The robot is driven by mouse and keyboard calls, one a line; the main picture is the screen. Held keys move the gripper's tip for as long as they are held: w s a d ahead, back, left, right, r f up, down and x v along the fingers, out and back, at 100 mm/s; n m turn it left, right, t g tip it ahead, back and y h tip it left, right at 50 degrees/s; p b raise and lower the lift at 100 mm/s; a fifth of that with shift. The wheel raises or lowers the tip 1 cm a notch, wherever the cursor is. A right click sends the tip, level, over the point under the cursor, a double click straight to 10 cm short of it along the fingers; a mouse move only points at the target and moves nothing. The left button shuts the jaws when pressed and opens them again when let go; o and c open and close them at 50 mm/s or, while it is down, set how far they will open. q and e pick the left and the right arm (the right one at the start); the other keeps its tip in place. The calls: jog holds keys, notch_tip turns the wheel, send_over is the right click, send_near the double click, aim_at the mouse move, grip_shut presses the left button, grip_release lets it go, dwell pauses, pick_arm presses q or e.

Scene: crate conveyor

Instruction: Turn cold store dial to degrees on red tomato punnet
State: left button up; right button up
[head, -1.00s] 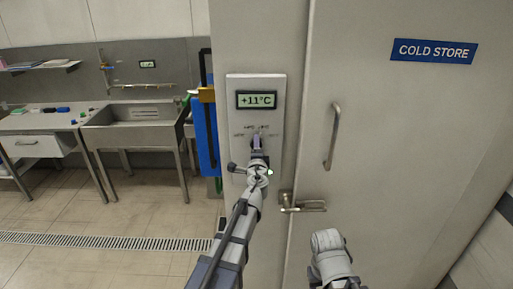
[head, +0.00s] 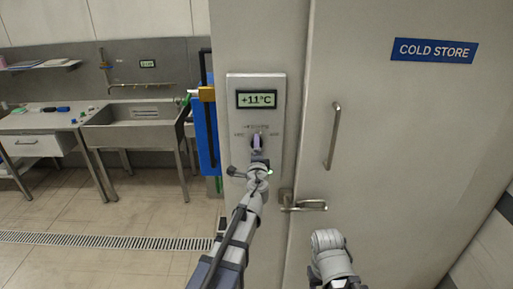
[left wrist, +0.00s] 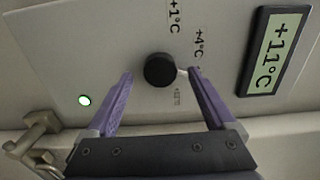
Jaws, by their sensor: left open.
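The dial (left wrist: 159,70) is a round black knob on the pale cold store control panel (head: 236,110). In the left wrist view a small pale pointer shows on its right side, and printed marks +1°C and +4°C lie above it. Another mark there is too blurred to read. The display (head: 257,99) reads +11°C; it also shows in the left wrist view (left wrist: 275,52). My left gripper (head: 257,143) is open, its purple fingers on either side of the dial with gaps visible. My right arm shows at lower right, but its fingers are not visible. No tomato punnet is visible.
The cold store door (head: 400,150) has a vertical handle (head: 333,136) and a latch (head: 303,204) right of the panel. A green light (left wrist: 84,100) is on the panel. A sink (head: 135,135) and worktable (head: 35,122) stand left, with open floor before them.

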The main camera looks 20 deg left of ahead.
pick_arm(q)
jog(key=v, duration=0.5)
jog(key=shift+s+d, duration=0.1)
jog(key=shift+s, duration=0.3)
jog(key=s+d+f+n+g+y+b, duration=0.1)
jog(key=s+f+n+g+b, duration=0.2)
jog(key=s+f+n+g, duration=0.5)
jog(key=s+d+f+n+g+b, duration=0.1)
jog(key=s+f+n+b, duration=0.15)
jog(key=f, duration=0.85)
jog(key=s+d+f+g+h+b, duration=0.2)
jog(key=s+d+f+g, duration=0.2)
jog(key=s, duration=0.5)
jog(key=s+d+f+g+h+b, duration=0.2)
jog(key=s+d+f+g, duration=0.2)
jog(key=s+d+f, duration=0.4)
jog(key=shift+s+d+f+g+h, duration=0.2)
jog(key=shift+s+d+g+h, duration=0.15)
jog(key=shift+s, duration=0.35)
